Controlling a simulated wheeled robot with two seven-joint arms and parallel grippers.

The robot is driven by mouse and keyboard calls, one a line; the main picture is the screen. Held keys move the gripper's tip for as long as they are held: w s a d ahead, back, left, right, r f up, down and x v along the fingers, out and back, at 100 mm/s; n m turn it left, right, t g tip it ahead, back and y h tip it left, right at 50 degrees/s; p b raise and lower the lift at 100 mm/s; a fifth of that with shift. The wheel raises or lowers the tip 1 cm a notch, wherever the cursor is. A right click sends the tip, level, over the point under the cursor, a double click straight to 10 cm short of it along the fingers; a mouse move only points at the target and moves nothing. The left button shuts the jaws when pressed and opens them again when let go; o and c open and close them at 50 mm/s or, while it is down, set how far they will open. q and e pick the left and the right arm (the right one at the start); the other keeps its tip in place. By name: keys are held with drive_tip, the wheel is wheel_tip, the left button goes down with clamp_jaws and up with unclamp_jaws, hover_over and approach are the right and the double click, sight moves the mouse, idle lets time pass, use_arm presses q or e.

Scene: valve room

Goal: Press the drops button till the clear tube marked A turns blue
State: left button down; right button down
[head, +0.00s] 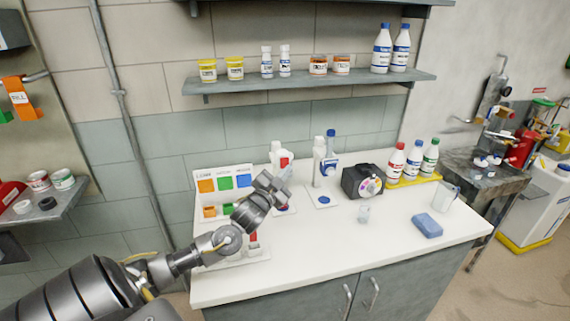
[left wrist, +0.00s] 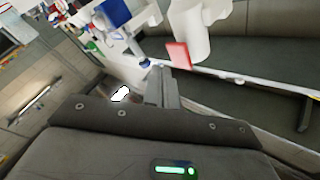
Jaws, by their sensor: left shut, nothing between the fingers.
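My left gripper (head: 284,176) is shut and empty, raised over the back left of the white bench. In the head view it overlaps the lower part of a white dispenser with a red patch (head: 284,159). In the left wrist view the shut fingers (left wrist: 161,88) point toward a white body (left wrist: 190,32) with a red plate (left wrist: 178,54); I cannot tell whether they touch. A second white dispenser with a blue part (head: 326,165) stands to the right. I cannot make out a tube marked A or a drops label. My arm hides part of the bench. My right gripper is not in view.
A colour chart (head: 224,182) stands behind my arm. The bench's front middle (head: 320,250) is clear.

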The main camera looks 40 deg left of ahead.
use_arm(q)
drive_tip(key=s+d, duration=0.1)
drive_tip(key=s+d+p, duration=0.1)
drive_tip(key=d, duration=0.1)
drive_tip(key=shift+s+d, duration=0.3)
idle(0.8)
